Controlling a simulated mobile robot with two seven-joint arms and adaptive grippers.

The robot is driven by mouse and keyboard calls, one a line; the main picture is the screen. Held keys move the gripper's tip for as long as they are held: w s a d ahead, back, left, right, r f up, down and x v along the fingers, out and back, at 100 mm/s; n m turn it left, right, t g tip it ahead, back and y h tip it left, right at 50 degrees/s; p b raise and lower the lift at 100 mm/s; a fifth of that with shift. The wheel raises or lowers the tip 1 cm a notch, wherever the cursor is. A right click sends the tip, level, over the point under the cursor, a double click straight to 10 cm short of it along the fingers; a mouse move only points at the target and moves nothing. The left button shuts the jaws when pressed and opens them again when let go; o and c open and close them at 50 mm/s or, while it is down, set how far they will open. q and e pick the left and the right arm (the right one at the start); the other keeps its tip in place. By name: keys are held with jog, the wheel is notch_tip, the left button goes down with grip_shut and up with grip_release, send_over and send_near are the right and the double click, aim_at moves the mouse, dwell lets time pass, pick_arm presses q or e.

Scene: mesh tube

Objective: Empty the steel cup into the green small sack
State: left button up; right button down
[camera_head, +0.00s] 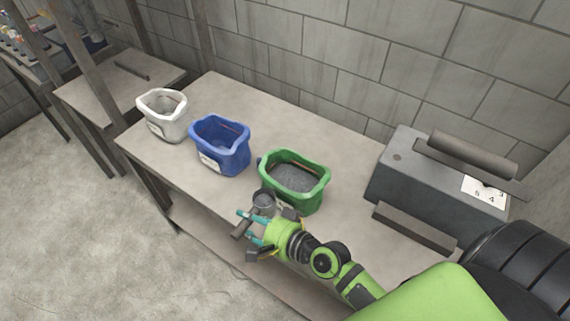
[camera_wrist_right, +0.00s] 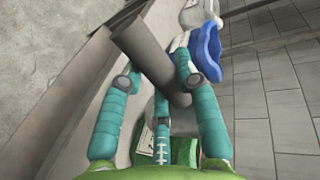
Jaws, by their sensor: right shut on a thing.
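The green small sack (camera_head: 322,192) stands open on the table, with a dark grey surface inside it. My right gripper (camera_head: 257,227) is just in front of its near left side. It is shut on the steel cup (camera_head: 264,199), whose round grey top shows near the sack's rim. A grey cylindrical part shows to the left of the fingers. In the right wrist view the grey cylinder of the cup (camera_wrist_right: 148,52) lies slanted between the teal fingers. I cannot tell what the cup holds. My left gripper is not in view.
A blue sack (camera_head: 219,148) and a white sack (camera_head: 163,118) stand left of the green one on the table (camera_head: 240,97). A grey machine with a roller (camera_head: 415,180) stands on the right. The table is clear behind the sacks, with a block wall beyond.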

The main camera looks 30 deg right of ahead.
aim_at(257, 211)
jog(key=shift+s+d+r, duration=0.15)
jog(key=shift+w+d+r+m+y, duration=0.2)
jog(key=shift+d+r+m, duration=0.15)
jog(key=shift+r, duration=0.1)
jog(key=shift+w+d+r+m+y, duration=0.2)
jog(key=shift+d+r+m, duration=0.05)
jog(key=shift+r+m, duration=0.15)
jog(key=shift+w+d+r+m, duration=0.25)
jog(key=shift+d+r+m, duration=0.1)
jog(key=shift+d+r, duration=0.1)
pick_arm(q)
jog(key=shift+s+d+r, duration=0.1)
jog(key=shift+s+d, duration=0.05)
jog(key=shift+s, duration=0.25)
pick_arm(e)
jog(key=w+d+r+m+y, duration=0.5)
jog(key=d+r+m, duration=0.3)
jog(key=d+m, duration=0.2)
jog(key=shift+w+m+g, duration=0.3)
jog(key=shift+w+m, duration=0.1)
jog(key=shift+w, duration=0.05)
dwell(0.8)
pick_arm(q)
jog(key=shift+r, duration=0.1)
pick_arm(e)
jog(key=shift+d+r, duration=0.15)
jog(key=shift+d, duration=0.05)
